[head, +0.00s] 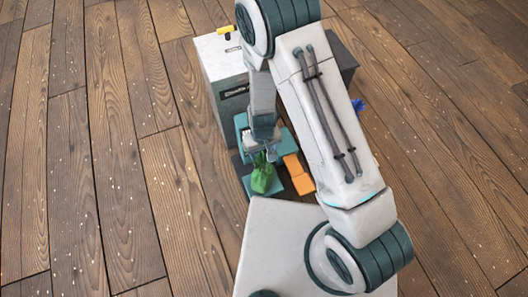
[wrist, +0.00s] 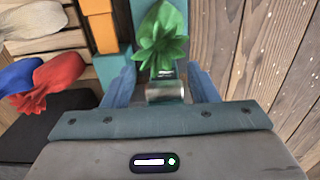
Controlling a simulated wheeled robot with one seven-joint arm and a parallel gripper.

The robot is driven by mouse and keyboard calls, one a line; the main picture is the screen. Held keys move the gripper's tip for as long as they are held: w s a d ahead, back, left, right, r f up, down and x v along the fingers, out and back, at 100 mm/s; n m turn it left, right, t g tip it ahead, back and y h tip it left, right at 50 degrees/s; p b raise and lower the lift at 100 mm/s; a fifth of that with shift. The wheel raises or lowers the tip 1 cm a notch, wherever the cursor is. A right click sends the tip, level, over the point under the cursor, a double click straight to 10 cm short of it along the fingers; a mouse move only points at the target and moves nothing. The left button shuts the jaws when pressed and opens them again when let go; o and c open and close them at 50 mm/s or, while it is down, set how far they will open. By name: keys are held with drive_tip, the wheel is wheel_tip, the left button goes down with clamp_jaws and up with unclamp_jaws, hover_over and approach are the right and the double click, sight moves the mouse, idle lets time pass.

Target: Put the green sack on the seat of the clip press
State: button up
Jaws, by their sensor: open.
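The green sack (head: 262,178) stands in front of the machine, at its teal part, just below my gripper (head: 264,150) in the head view. In the wrist view the green sack (wrist: 160,42) is at the top middle, its leafy, gathered top pointing toward my gripper (wrist: 160,82). My blue-grey fingers are spread on either side below it, with nothing gripped. A short metallic cylinder (wrist: 165,92) shows between the fingers. I cannot tell whether it belongs to the clip press, and the press's seat is not clearly seen. My arm hides part of the area.
A white-topped, dark-fronted machine (head: 222,62) has a yellow piece (head: 226,30) on top. An orange block (head: 298,175) lies right of the sack. The wrist view shows red (wrist: 55,80) and blue (wrist: 20,75) sacks and a pale sack (wrist: 35,17) on wooden slats. Plank floor is clear at left.

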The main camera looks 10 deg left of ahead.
drive_tip(key=shift+r, duration=0.35)
drive_tip(key=w+d+r+m, duration=0.1)
drive_tip(key=d+r, duration=0.2)
drive_tip(key=r, duration=0.3)
drive_tip(key=w+d+r+m+y, duration=0.1)
drive_tip(key=d+r, duration=0.2)
drive_tip(key=r, duration=0.3)
drive_tip(key=w+d+r+m, duration=0.1)
drive_tip(key=d+r, duration=0.2)
drive_tip(key=r, duration=0.3)
drive_tip(key=s+d+r+m+t+h, duration=0.1)
drive_tip(key=s+d+r+m, duration=0.2)
drive_tip(key=s+d+r, duration=0.7)
drive_tip(key=d+r, duration=0.3)
drive_tip(key=r, duration=0.1)
drive_tip(key=shift+s+r, duration=0.2)
drive_tip(key=shift+r, duration=0.05)
